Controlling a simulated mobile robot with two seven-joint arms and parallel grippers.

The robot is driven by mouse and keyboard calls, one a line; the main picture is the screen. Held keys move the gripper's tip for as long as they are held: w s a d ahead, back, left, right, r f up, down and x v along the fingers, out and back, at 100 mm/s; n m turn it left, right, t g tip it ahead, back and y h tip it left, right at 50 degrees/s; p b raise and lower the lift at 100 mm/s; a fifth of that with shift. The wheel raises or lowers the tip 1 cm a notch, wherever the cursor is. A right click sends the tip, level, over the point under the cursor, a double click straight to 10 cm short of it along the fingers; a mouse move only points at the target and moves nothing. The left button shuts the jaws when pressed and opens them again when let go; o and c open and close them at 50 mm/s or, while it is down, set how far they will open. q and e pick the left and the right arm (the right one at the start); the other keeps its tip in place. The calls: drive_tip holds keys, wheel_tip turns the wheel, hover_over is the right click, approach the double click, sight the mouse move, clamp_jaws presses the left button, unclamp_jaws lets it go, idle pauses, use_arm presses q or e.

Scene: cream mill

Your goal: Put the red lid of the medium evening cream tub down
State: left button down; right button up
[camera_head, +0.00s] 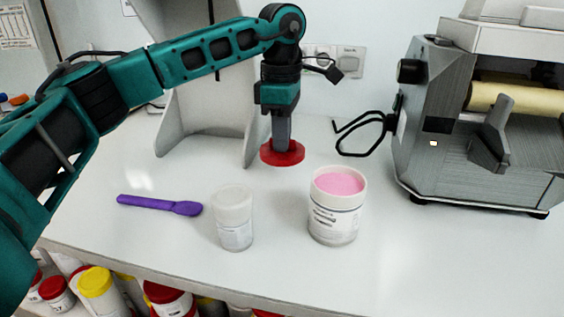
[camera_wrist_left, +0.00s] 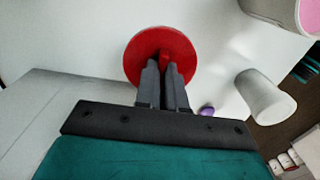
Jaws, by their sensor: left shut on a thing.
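The red lid (camera_head: 282,153) is a flat disc under my left gripper (camera_head: 282,146), behind and left of the open tub. My left gripper points straight down and is shut on the lid's raised middle grip; the left wrist view shows the lid (camera_wrist_left: 178,50) beyond the two fingers (camera_wrist_left: 163,80). I cannot tell whether the lid touches the counter. The medium evening cream tub (camera_head: 333,222) stands upright and open, with pink cream (camera_head: 339,182) near its rim. My right gripper is not in view.
A small white tub (camera_head: 234,225) stands left of the open tub, with a purple spatula (camera_head: 160,205) farther left. A grey mill (camera_head: 440,130) stands at the right and a grey stand (camera_head: 205,105) behind. Several colored tubs sit below the counter (camera_head: 400,270).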

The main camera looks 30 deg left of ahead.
use_arm(q)
wheel_tip(320, 180, down, 5)
drive_tip(key=shift+f+b, duration=0.15)
drive_tip(key=shift+b, duration=0.25)
drive_tip(key=shift+f, duration=0.2)
drive_tip(key=c, duration=1.2)
unclamp_jaws()
wheel_tip(320, 180, up, 12)
drive_tip(key=shift+r+p, duration=0.25)
drive_tip(key=shift+p, duration=0.8)
